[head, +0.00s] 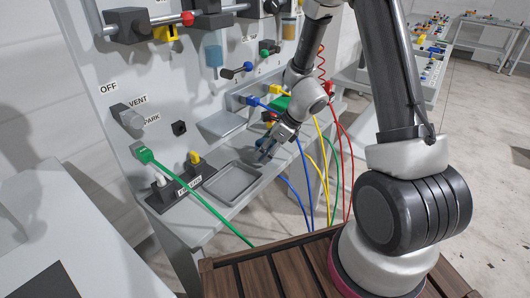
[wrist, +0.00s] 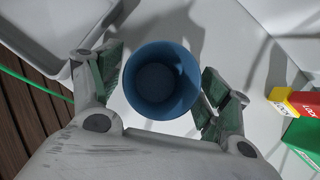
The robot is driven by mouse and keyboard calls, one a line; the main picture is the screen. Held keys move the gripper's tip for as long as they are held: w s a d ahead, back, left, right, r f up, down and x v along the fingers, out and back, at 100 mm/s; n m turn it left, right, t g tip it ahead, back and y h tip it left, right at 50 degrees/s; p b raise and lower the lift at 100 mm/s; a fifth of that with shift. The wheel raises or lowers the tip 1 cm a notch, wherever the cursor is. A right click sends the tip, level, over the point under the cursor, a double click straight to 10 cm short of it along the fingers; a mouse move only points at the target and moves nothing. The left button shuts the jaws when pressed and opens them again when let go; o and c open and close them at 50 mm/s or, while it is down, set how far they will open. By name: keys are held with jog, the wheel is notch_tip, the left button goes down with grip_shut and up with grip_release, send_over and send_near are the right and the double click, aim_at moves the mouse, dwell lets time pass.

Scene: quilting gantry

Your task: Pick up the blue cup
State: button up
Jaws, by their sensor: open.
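The blue cup (wrist: 161,80) stands upright on a pale surface in the wrist view, and I look down into its open, empty-looking mouth. My gripper (wrist: 160,88) is open, with one green-padded finger on each side of the cup. A narrow gap shows beside each finger in the picture, and the cup is not gripped. In the head view my gripper (head: 267,150) is low over the bench ledge, to the right of the grey tray. There the cup is hard to make out behind the fingers.
A grey tray (head: 236,184) lies left of my gripper; its rim also shows in the wrist view (wrist: 58,60). Red, yellow and green blocks (wrist: 300,112) lie right of the cup. The upright panel (head: 110,92) stands behind. A green cable (head: 196,194) crosses left of the tray.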

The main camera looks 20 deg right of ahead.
jog(key=shift+a+f, duration=0.1)
jog(key=shift+f, duration=0.15)
jog(key=c, duration=1)
jog(key=shift+w+r, duration=0.1)
jog(key=shift+r, duration=0.05)
